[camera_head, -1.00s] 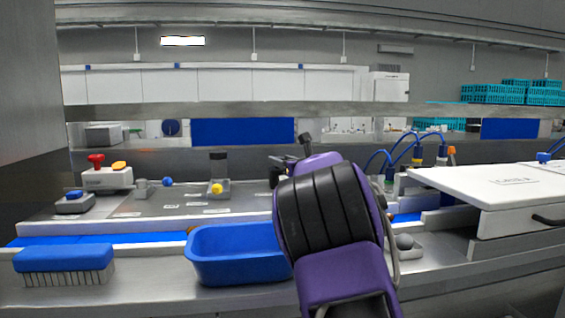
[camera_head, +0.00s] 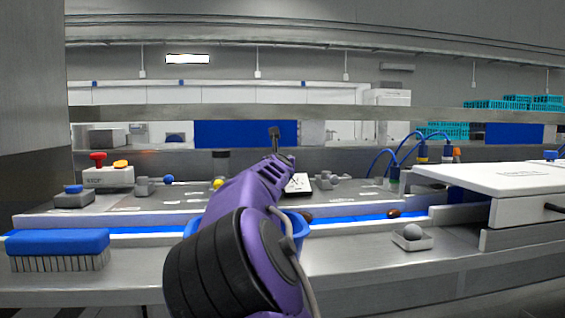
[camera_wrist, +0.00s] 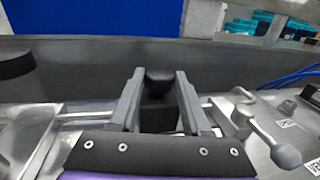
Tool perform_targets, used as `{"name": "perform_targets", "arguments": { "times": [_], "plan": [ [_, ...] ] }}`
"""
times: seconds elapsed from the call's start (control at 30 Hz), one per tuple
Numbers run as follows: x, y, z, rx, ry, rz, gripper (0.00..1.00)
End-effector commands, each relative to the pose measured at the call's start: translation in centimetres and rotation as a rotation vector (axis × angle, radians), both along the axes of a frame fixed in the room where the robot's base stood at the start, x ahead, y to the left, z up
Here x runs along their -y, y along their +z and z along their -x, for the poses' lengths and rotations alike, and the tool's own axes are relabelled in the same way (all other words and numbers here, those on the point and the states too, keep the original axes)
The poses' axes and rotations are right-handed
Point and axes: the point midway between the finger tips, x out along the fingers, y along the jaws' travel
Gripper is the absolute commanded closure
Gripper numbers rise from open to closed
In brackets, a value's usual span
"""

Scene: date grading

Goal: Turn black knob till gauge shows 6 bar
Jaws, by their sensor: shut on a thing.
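The black knob (camera_wrist: 159,88) stands between the two grey fingers of my gripper (camera_wrist: 159,76) in the wrist view, on a dark post. The gripper is shut on it, with a finger on each side. A small tilted white panel with a dark mark (camera_head: 298,185) shows just right of my arm. It may be the gauge, but I cannot read any value on it.
A lever with a grey ball (camera_wrist: 287,157) is right of my gripper. A black round cap (camera_wrist: 14,65) is at the left. A blue tub (camera_head: 299,228) sits partly behind my arm. A blue brush (camera_head: 58,243), a red-button box (camera_head: 108,177) and a white-lidded unit (camera_head: 515,178) stand around.

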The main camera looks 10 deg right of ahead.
Motion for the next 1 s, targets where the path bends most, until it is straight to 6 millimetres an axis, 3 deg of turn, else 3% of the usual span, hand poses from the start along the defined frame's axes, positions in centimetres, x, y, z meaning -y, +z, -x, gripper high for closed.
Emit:
{"name": "perform_targets", "arguments": {
  "times": [0.4,0.97,1.0],
  "plan": [
    [-0.42,-0.10,-0.15,0.000,-0.134,0.001,1.00],
    [-0.43,-0.17,-0.19,-0.002,-0.156,-0.001,1.00],
    [-0.42,-0.16,-0.19,-0.002,-0.156,-0.001,0.51]
  ]
}}
